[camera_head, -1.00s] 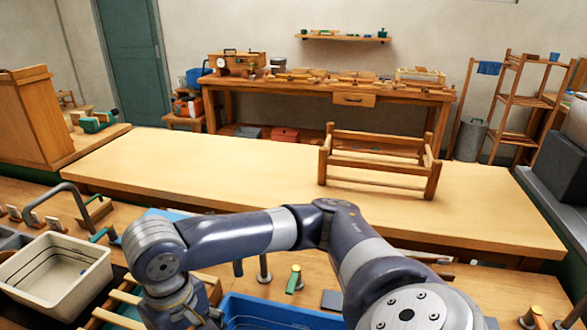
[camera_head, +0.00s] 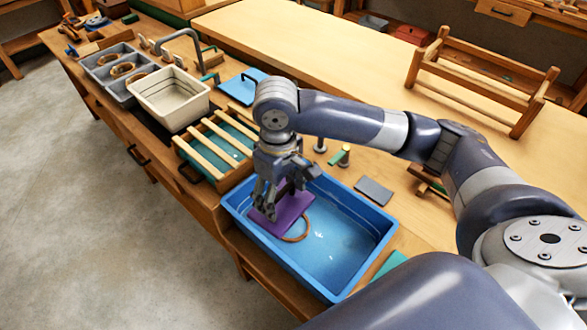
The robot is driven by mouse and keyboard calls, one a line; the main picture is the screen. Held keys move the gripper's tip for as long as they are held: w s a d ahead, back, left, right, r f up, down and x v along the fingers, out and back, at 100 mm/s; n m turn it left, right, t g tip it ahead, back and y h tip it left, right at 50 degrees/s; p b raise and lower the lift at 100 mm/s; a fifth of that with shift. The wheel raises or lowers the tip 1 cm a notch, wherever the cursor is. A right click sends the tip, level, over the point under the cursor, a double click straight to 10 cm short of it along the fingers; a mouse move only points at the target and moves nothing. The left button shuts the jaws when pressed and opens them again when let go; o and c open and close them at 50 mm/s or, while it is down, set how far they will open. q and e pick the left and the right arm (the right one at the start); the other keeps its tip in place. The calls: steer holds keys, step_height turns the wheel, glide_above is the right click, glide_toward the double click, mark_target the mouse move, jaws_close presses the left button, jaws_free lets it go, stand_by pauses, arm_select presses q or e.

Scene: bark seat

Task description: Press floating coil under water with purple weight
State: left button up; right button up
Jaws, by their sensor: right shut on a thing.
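A blue tub (camera_head: 352,283) of water stands on the bench below my right arm. A brown ring-shaped coil (camera_head: 301,231) is in the tub's left part, partly hidden by the purple weight. My right gripper (camera_head: 272,200) is shut on the flat purple weight (camera_head: 286,215), which is over the coil. I cannot tell whether the weight touches the coil, or how deep the coil sits. My left gripper is not in view.
A slatted rack (camera_head: 212,150) stands left of the tub. Behind it are a cream basin (camera_head: 172,97) and grey bins (camera_head: 108,70) holding coils. A grey slab (camera_head: 374,191) lies right of the tub. A wooden seat frame (camera_head: 480,85) stands on the far table.

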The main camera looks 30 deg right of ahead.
steer(key=w+n+p, duration=0.2)
steer(key=w+n, duration=0.1)
steer(key=w+d+f+n+p, duration=0.1)
steer(key=p, duration=0.1)
steer(key=shift+w, duration=0.35)
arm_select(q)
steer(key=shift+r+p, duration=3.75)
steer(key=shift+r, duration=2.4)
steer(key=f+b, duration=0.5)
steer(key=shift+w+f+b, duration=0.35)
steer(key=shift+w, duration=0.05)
arm_select(e)
steer(key=w+d+f+n, duration=0.1)
steer(key=d+f+n, duration=0.1)
steer(key=f+n, duration=0.3)
steer(key=w+d+f+n, duration=0.2)
steer(key=d+f+n, duration=0.1)
steer(key=f+n, duration=0.2)
step_height(320, 180, down, 2)
steer(key=shift+d+f, duration=0.2)
steer(key=shift+d, duration=0.05)
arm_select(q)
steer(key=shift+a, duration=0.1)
